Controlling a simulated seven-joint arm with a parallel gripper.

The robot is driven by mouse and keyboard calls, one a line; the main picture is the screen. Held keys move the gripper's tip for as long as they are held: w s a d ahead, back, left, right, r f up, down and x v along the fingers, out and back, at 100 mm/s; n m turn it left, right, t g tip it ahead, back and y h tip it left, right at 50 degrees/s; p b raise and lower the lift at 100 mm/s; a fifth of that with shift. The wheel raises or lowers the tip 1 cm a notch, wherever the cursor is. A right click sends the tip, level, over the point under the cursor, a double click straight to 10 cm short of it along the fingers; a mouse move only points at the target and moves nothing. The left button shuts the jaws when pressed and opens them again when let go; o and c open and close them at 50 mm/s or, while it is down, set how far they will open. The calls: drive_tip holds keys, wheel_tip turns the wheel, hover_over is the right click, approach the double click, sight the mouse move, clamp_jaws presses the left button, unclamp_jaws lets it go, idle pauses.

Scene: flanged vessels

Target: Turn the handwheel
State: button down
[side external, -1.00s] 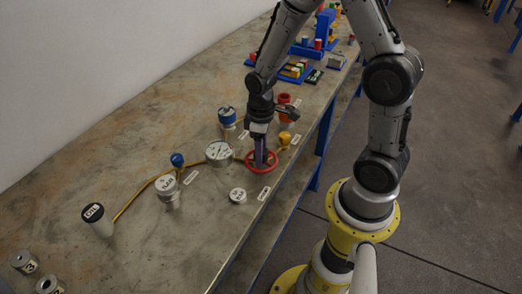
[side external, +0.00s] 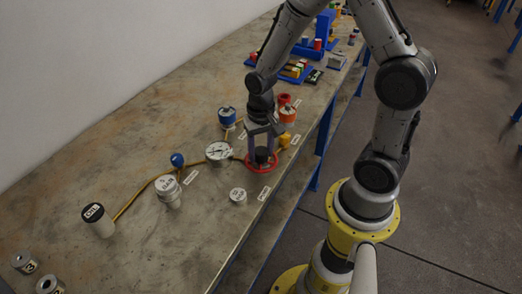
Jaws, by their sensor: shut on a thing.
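The red handwheel (side external: 262,171) lies flat near the front edge of the bench, at the middle of the side external view. My gripper (side external: 263,155) points down over it from above. Its two fingers look spread to either side of the wheel's middle, and it is shut on the handwheel. The fingers and palm hide part of the wheel's far side, and the exact contact points are too small to tell.
A white round gauge (side external: 219,152) stands just left of the wheel. A blue-topped vessel (side external: 227,115), an orange vessel (side external: 288,115) and a yellow part (side external: 285,140) stand close behind. A short white-topped cylinder (side external: 238,195) is in front.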

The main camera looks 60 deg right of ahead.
sight(261, 150)
drive_tip(key=m, duration=0.6)
drive_tip(key=shift+r, duration=0.1)
drive_tip(key=m, duration=0.6)
drive_tip(key=shift+m, duration=0.4)
drive_tip(key=shift+c, duration=1.4)
unclamp_jaws()
wheel_tip(261, 150, up, 14)
